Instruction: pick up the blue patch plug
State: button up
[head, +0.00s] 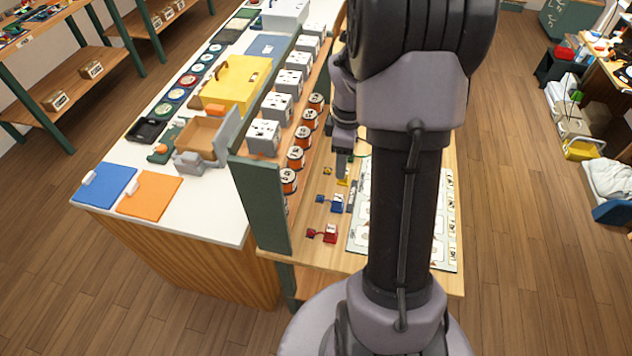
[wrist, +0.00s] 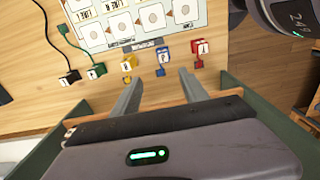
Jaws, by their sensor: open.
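The blue patch plug (wrist: 162,55) lies on the wooden bench in the wrist view, with a white marked face and a small blue end on its near side. It also shows in the head view (head: 337,203), left of the white printed board. My gripper (wrist: 159,78) is open and empty. In the wrist view its two fingers reach toward the blue plug, one on each side of its line, and the plug is apart from them. In the head view my gripper (head: 342,168) is beyond the blue plug, partly hidden by my arm.
A yellow plug (wrist: 128,63) and a red plug (wrist: 197,47) flank the blue one. The printed board (wrist: 120,22) lies beyond. Orange spools (head: 296,157) and a green panel (head: 259,205) stand left of the plugs.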

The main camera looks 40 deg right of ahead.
jog(key=b, duration=0.4)
send_near(338, 197)
jog(key=f, duration=0.5)
jog(key=shift+d+f, duration=0.2)
jog(key=shift+d, duration=0.1)
jog(key=f+b, duration=0.2)
jog(key=f, duration=0.1)
jog(key=f+b, duration=0.1)
jog(key=f, duration=0.1)
jog(key=shift+s+a+f, duration=0.1)
jog(key=shift+s+a, duration=0.05)
jog(key=shift+a, duration=0.2)
jog(key=shift+f, duration=0.2)
jog(key=shift+r, duration=0.15)
jog(key=shift+c, duration=0.6)
grip_shut()
